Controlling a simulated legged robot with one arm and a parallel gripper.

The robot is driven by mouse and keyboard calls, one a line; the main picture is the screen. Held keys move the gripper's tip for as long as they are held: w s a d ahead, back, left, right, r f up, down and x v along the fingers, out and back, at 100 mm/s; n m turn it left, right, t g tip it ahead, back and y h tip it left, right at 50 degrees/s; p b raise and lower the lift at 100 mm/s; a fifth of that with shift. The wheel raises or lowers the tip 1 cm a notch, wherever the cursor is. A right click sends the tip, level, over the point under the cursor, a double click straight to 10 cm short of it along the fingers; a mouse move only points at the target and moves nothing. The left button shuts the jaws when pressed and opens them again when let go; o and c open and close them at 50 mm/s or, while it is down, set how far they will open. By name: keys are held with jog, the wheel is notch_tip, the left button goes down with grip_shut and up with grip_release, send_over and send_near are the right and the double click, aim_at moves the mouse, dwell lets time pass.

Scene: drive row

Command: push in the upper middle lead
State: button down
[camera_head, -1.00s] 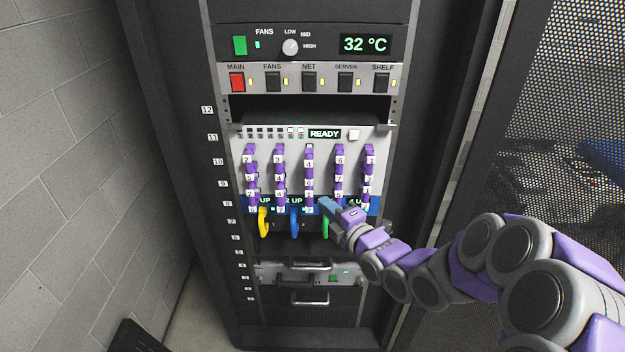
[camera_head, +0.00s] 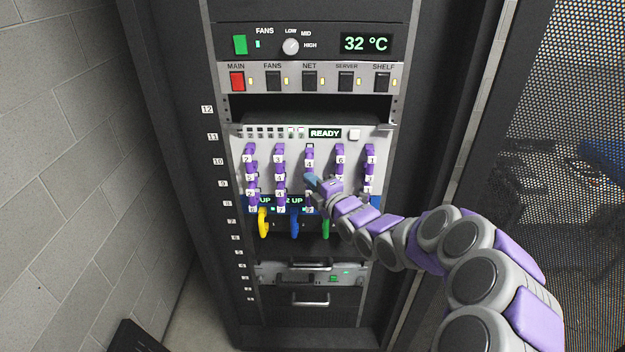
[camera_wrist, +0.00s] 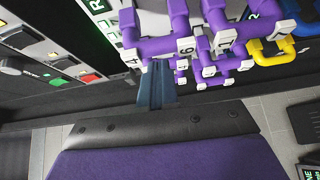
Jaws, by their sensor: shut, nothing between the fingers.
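The rack panel holds rows of purple leads with white numbered ends. The upper middle lead (camera_head: 309,149) is purple, with a white end marked 4 below it. My gripper (camera_head: 311,179) is shut and empty, its blue-grey tips just below that end, over the middle column. It covers the lower part of that column in the head view. In the wrist view the shut tips (camera_wrist: 157,66) lie close against a purple lead (camera_wrist: 152,46) between ends marked 4 and 6. I cannot tell whether they touch it, or how deep the lead sits.
Purple columns stand close on both sides of the middle one. Yellow (camera_head: 263,222), blue (camera_head: 294,224) and green (camera_head: 326,227) leads hang below. A READY display (camera_head: 325,133) and a row of switches (camera_head: 309,80) are above. A mesh door (camera_head: 560,150) stands at right.

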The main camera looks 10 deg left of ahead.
aim_at(309, 166)
jog(key=shift+w, duration=0.45)
jog(key=w, duration=0.2)
jog(key=shift+w+r, duration=0.25)
jog(key=shift+w, duration=0.1)
jog(key=shift+a, duration=0.15)
dwell(0.4)
